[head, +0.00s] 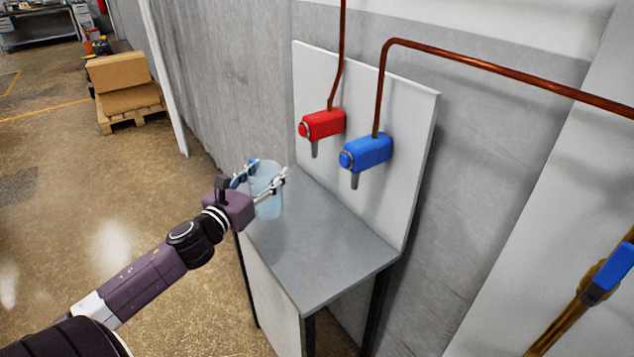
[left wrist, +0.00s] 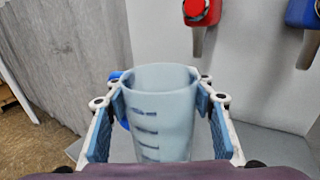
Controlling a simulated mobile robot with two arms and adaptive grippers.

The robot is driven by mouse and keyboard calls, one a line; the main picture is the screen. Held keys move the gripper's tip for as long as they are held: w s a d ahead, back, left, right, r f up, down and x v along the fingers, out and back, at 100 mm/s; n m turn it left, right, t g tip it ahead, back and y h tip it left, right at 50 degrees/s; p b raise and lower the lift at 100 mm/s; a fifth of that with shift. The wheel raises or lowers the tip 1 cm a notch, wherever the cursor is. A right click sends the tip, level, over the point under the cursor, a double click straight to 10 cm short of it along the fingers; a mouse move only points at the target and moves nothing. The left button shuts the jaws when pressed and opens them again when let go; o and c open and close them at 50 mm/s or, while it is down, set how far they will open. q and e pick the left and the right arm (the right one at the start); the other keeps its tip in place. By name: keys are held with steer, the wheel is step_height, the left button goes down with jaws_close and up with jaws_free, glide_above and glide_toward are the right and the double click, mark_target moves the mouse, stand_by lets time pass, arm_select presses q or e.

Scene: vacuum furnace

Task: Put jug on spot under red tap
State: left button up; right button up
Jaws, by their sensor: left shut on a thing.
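The jug (head: 267,195) is pale blue and translucent, with dark measuring marks that show in the left wrist view (left wrist: 160,118). My left gripper (head: 262,176) is shut on the jug, its fingers on both sides of it. The jug is upright at the left edge of the grey table; I cannot tell whether its base touches the top. The red tap (head: 323,125) is on the white panel, to the right of and above the jug; it also shows in the left wrist view (left wrist: 201,12). The spot under it is not clearly marked. My right gripper is not in view.
A blue tap (head: 366,153) is to the right of the red one. The grey tabletop (head: 325,250) is bare in front of the panel. Copper pipes (head: 500,72) run above. A blue-handled valve (head: 608,272) is at the far right. Boxes (head: 120,78) on a pallet stand far back left.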

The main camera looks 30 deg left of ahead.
arm_select(q)
steer(key=w+d+p, duration=0.2)
steer(key=w+d, duration=0.3)
steer(key=w, duration=0.8)
step_height(320, 180, down, 7)
steer(key=shift+w+d, duration=0.15)
steer(key=shift+d, duration=0.15)
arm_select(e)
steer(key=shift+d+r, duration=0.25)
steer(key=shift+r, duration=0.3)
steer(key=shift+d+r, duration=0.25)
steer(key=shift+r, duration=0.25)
arm_select(q)
steer(key=shift+f, duration=0.2)
steer(key=o, duration=1.6)
steer(key=shift+r, duration=0.1)
steer(key=shift+c, duration=0.2)
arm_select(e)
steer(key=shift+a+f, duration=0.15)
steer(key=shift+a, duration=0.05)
